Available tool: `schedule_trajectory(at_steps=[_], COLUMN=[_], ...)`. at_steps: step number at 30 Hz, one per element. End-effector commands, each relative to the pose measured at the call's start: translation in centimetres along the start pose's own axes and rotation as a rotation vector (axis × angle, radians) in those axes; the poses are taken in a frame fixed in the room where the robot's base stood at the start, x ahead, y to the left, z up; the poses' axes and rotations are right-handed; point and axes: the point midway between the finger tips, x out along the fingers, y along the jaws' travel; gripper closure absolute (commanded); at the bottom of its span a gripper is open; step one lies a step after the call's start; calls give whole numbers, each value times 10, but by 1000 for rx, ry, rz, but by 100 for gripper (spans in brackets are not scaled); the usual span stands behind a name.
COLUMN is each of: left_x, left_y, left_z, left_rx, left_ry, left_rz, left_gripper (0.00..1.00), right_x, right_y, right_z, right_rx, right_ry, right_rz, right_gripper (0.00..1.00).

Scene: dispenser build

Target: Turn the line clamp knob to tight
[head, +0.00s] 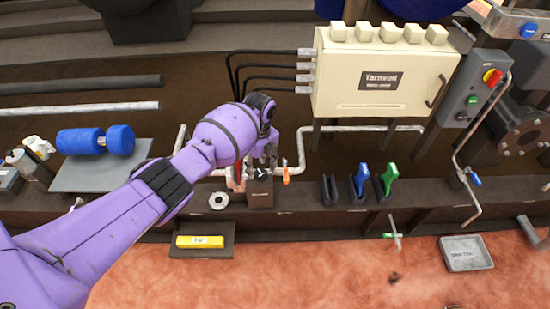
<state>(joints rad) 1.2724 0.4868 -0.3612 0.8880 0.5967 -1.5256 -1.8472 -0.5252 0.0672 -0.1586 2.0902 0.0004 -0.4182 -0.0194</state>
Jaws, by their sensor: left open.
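My left gripper (267,158) hangs at the end of my purple left arm, open, directly above a small brown block (260,192) on the dark bench ledge. A small dark knob (262,173) with a pale mark sits on top of the block, which may be the line clamp. The fingers are at or just above this knob; I cannot tell whether they touch it. The gripper partly hides the knob's far side, and its setting is too small to read. My right gripper is out of view.
A bent pipe (301,150) with an orange handle (286,175) stands just right of the block. A cream cabinet (383,78) is behind. Blue (360,180) and green (388,178) handled tools stand to the right.

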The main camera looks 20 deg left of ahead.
Motion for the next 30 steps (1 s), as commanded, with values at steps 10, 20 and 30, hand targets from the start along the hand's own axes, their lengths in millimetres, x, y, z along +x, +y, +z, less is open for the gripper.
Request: schedule_trajectory(at_steps=[10, 20, 30], left_x=[-70, -87, -87], left_y=[2, 2, 2], left_z=[0, 0, 0], left_rx=[-1, -1, -1], left_ry=[2, 3, 3], left_rz=[2, 4, 4], left_gripper=[54, 54, 54], right_x=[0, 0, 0], right_y=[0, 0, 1], right_z=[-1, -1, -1], right_rx=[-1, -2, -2], right_ry=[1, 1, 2], right_rz=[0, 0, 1], right_gripper=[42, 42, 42])
